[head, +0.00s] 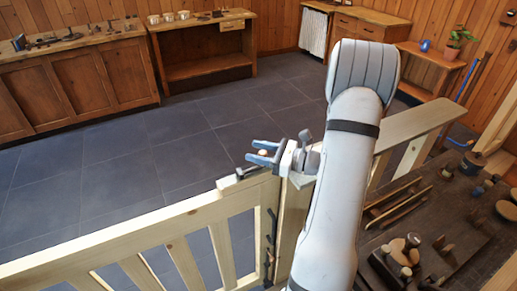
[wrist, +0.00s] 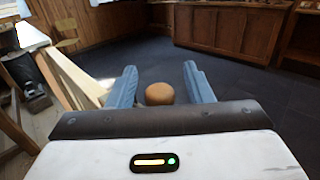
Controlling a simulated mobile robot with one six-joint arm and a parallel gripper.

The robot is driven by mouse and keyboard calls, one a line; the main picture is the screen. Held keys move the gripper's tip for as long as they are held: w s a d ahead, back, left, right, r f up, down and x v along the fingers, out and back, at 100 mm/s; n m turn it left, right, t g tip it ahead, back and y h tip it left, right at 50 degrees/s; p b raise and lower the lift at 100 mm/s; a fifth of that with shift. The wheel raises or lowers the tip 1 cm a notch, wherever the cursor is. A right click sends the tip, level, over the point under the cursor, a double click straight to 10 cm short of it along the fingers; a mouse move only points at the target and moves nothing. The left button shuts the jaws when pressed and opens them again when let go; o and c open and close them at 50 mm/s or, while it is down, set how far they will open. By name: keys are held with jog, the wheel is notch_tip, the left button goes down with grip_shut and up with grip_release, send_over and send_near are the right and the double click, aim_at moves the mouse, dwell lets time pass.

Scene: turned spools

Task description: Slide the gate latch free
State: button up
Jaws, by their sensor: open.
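The pale wooden gate (head: 185,217) crosses the lower left of the head view and meets a post below my gripper. A dark latch piece (head: 247,172) lies on top of the gate's end. A round orange-brown knob (head: 263,152), apparently the latch's, shows between the blue fingers of my gripper (head: 253,151). In the wrist view the knob (wrist: 160,93) sits between the open fingers (wrist: 160,72), deep near the palm, with visible gaps on both sides. The knob's stem and its join to the latch are hidden.
A dark workbench (head: 440,235) with turned wooden pieces stands right of my arm. A pale rail (head: 415,127) runs behind the arm. Wooden cabinets (head: 75,80) and a bench (head: 205,70) line the far side. The tiled floor (head: 120,160) beyond the gate is clear.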

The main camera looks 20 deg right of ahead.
jog(key=shift+w+a, duration=0.25)
jog(key=shift+a, duration=0.05)
grip_shut()
dwell(0.4)
